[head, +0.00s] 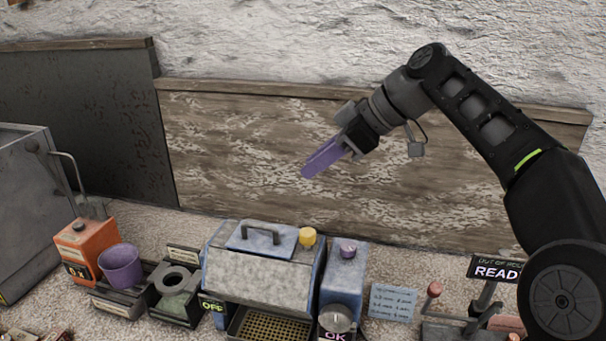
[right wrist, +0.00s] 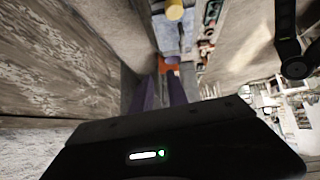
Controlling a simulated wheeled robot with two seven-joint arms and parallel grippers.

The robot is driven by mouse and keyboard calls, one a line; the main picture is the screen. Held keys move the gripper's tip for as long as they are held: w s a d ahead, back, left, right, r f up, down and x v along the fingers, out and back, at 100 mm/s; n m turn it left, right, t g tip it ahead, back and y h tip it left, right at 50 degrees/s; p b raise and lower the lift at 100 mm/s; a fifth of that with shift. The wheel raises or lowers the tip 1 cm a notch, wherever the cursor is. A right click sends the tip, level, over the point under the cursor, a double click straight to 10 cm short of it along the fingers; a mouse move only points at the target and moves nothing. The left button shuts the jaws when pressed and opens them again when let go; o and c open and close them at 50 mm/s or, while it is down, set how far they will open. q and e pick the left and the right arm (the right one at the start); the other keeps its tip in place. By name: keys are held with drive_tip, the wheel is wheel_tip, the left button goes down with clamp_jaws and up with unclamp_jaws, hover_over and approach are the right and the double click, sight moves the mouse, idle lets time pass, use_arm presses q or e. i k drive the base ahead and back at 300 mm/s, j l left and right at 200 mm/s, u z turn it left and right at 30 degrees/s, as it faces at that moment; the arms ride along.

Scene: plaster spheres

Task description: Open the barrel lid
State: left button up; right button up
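A grey barrel-shaped machine (head: 255,274) with blue end panels stands at the middle front of the bench. Its lid (head: 262,240), with a dark bar handle (head: 260,229), lies flat on top and looks closed. My right gripper (head: 308,174) is in the air above and behind the machine, pointing down to the left, with purple fingers. In the right wrist view the fingers (right wrist: 164,85) stand apart with nothing between them. The gripper touches nothing. My left gripper is not in view.
A yellow knob (head: 308,236) and a blue box with a purple knob (head: 347,249) stand right of the lid. An orange box (head: 88,246), a purple cup (head: 121,266) and a black tray (head: 176,296) are left. A wooden board (head: 230,150) stands behind.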

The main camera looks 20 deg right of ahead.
sight(266, 237)
drive_tip(key=k, duration=1.5)
